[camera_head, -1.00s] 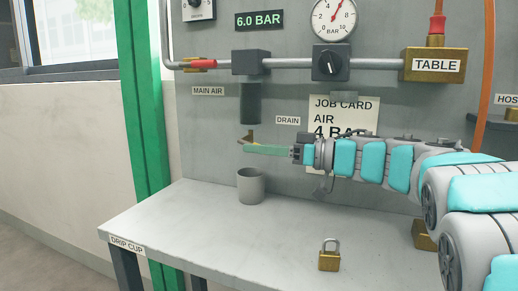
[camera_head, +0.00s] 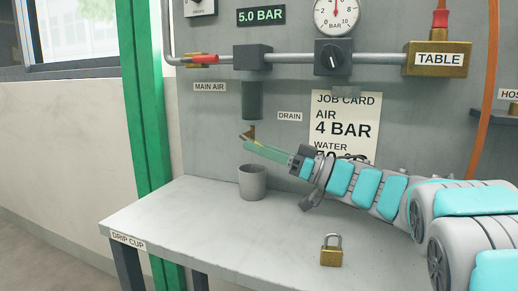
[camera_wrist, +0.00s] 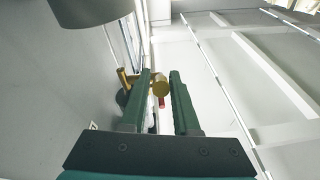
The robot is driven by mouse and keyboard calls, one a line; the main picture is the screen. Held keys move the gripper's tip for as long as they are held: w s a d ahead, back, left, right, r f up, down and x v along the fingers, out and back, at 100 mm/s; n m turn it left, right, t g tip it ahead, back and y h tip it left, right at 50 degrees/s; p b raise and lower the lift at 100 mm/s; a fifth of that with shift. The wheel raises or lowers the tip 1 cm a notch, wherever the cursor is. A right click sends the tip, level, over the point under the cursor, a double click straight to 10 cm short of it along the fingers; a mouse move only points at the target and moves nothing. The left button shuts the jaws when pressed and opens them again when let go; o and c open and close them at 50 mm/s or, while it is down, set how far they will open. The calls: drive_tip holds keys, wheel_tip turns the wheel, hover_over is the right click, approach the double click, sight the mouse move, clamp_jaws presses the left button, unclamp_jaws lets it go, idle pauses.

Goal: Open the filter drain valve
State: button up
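The brass drain valve (camera_head: 252,131) hangs under the dark filter bowl (camera_head: 252,100), beside the DRAIN label (camera_head: 289,116). My gripper (camera_head: 248,142) is at the valve, its green fingers pointing left and slightly up. In the wrist view, the fingers of my gripper (camera_wrist: 161,80) stand apart with a clear gap. A round brass end (camera_wrist: 160,88) of the valve shows in this gap, and more brass shows left of the left finger. Whether a finger touches the brass is not clear. The pressure display (camera_head: 261,15) reads 5.0 BAR.
A grey cup (camera_head: 252,182) stands on the bench (camera_head: 190,215) below the valve. A brass padlock (camera_head: 331,250) stands near the bench front. The air pipe (camera_head: 380,61) with a red lever (camera_head: 202,59) and dark regulator knob (camera_head: 333,58) runs above. The bench's left part is clear.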

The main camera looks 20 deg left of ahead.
drive_tip(key=o, duration=0.3)
